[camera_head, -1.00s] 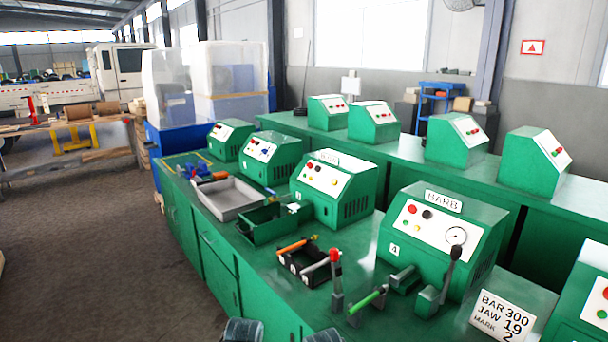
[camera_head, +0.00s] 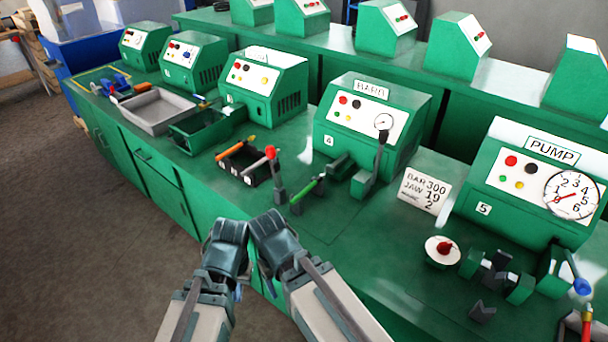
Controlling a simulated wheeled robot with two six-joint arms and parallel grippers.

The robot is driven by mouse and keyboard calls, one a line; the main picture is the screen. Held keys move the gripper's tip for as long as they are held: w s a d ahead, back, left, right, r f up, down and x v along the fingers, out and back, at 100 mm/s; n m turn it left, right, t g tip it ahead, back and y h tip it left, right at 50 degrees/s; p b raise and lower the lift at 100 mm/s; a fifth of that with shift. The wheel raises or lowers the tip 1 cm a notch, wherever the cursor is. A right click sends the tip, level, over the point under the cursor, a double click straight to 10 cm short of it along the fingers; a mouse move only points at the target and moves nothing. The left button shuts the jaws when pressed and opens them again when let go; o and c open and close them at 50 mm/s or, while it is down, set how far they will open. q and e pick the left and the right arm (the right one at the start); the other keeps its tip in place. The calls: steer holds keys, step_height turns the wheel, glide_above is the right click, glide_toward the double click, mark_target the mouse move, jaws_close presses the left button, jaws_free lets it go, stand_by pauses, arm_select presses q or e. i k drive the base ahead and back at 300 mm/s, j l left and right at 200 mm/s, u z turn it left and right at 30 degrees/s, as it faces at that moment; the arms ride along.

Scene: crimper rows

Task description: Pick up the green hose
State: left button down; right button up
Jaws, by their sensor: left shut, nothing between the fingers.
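The green hose (camera_head: 308,188) is a short thin green rod lying slanted on the near green bench, in front of the machine marked BARB (camera_head: 365,125). Its near end lies by a small dark block. My left gripper (camera_head: 237,290) is low in the picture, at the bench's front edge, short of the hose and left of it. It is shut and empty, and mostly hidden by my arm. My right arm (camera_head: 300,262) reaches up beside it; its fingers are hidden.
A black tray (camera_head: 236,174) with orange- and red-ended tools lies left of the hose. A red-knobbed upright (camera_head: 274,170) and a black-handled lever (camera_head: 379,155) flank the hose. A sign (camera_head: 425,190) and the PUMP machine (camera_head: 535,185) stand right.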

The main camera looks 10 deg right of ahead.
mark_target(318, 180)
steer(key=z, duration=0.55)
steer(key=i+j+z, duration=0.15)
steer(key=j+z, duration=0.3)
steer(key=i+j+z, duration=0.1)
steer(key=j+z, duration=0.55)
steer(key=j, duration=1.1)
steer(key=k+j+z, duration=0.15)
steer(key=j, duration=1.05)
steer(key=i, duration=0.05)
